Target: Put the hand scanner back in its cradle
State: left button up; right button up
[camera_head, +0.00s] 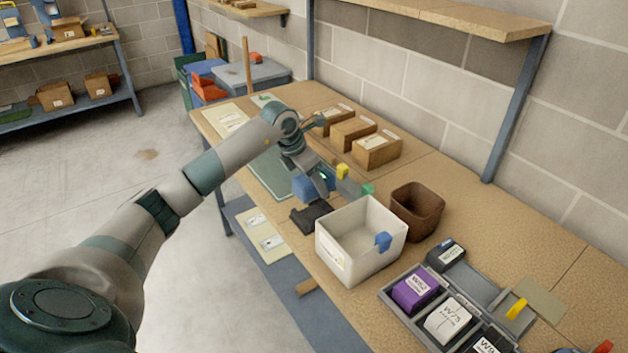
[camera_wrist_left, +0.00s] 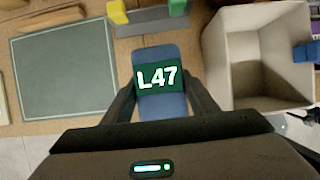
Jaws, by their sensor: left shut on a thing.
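My left gripper (camera_head: 320,188) is shut on a blue block-like thing (camera_head: 304,187), which I take for the hand scanner. In the left wrist view the gripper (camera_wrist_left: 160,95) has one dark finger on each side of the scanner (camera_wrist_left: 158,55), whose green panel reads L47. A grey piece with a yellow block (camera_head: 342,171) and a green block (camera_head: 367,190) stands just beyond it, toward the wall. In the left wrist view this grey piece (camera_wrist_left: 150,27) is beyond the scanner's far end; I cannot tell whether it is the cradle. The scanner's underside is hidden.
A white bin (camera_head: 335,262) with a blue clip stands right of the gripper, a brown bin (camera_head: 418,208) behind it. Cardboard boxes (camera_head: 377,150) line the back. A green mat (camera_wrist_left: 65,70) lies left.

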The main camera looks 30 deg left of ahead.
pick_arm(q)
jog(key=shift+f+b, duration=1)
jog(key=shift+f, duration=1.25)
jog(key=shift+f+b, duration=0.15)
jog(key=shift+b, duration=0.15)
jog(key=shift+f+b, duration=0.85)
jog(key=shift+f, duration=0.25)
jog(key=o, duration=1.3)
jog(key=shift+o, duration=0.2)
jog(key=shift+s, duration=0.1)
